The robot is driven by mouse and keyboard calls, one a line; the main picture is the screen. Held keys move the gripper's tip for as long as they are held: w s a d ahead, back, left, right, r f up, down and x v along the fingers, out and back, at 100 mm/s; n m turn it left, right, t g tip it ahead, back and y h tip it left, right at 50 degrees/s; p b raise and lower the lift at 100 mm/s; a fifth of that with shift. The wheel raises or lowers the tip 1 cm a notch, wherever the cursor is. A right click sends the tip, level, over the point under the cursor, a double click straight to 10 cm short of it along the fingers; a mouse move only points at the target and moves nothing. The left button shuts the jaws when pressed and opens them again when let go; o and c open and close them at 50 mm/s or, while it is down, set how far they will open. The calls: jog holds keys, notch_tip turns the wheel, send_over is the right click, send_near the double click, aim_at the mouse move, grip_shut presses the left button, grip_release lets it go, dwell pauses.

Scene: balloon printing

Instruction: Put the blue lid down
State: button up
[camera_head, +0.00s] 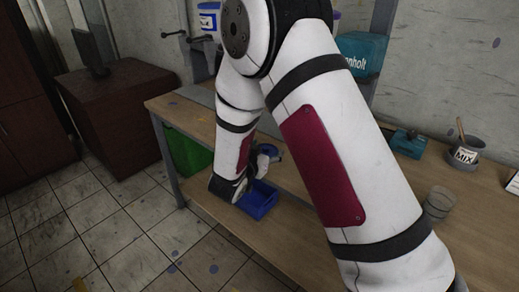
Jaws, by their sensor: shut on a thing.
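My gripper (262,160) is small and dark in the middle of the head view, just right of my white wrist link. The fingertips are partly hidden, and I cannot tell whether the lid touches anything.
A wooden workbench (480,215) carries a mixing cup (464,154), a teal device (408,143) and a grey cup (439,203). A green bin (185,152) sits at the left under the bench. A white-blue bucket (208,20) is behind. My arm hides much of the bench.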

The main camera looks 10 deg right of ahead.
jog(key=shift+s+a+f+m+g+h, duration=0.25)
jog(key=shift+a+m+g+h, duration=0.05)
jog(key=shift+a+m+h, duration=0.1)
jog(key=shift+s+a+f+m+g+h, duration=0.2)
jog(key=shift+a+f+m+g+h, duration=0.1)
jog(key=shift+a, duration=0.1)
jog(key=w+d, duration=0.1)
jog(key=w, duration=0.4)
jog(key=w+d+f, duration=0.1)
jog(key=w, duration=0.4)
jog(key=w+d+b, duration=0.1)
jog(key=w, duration=0.3)
jog(key=shift+w+f, duration=0.15)
jog(key=shift+w, duration=0.25)
jog(key=shift+w+d+f, duration=0.1)
jog(key=shift+w+f, duration=0.15)
jog(key=shift+w, duration=0.05)
jog(key=shift+f, duration=1.5)
jog(key=shift+s+f, duration=0.1)
jog(key=shift+f, duration=0.5)
jog(key=o, duration=0.8)
jog(key=shift+f, duration=0.1)
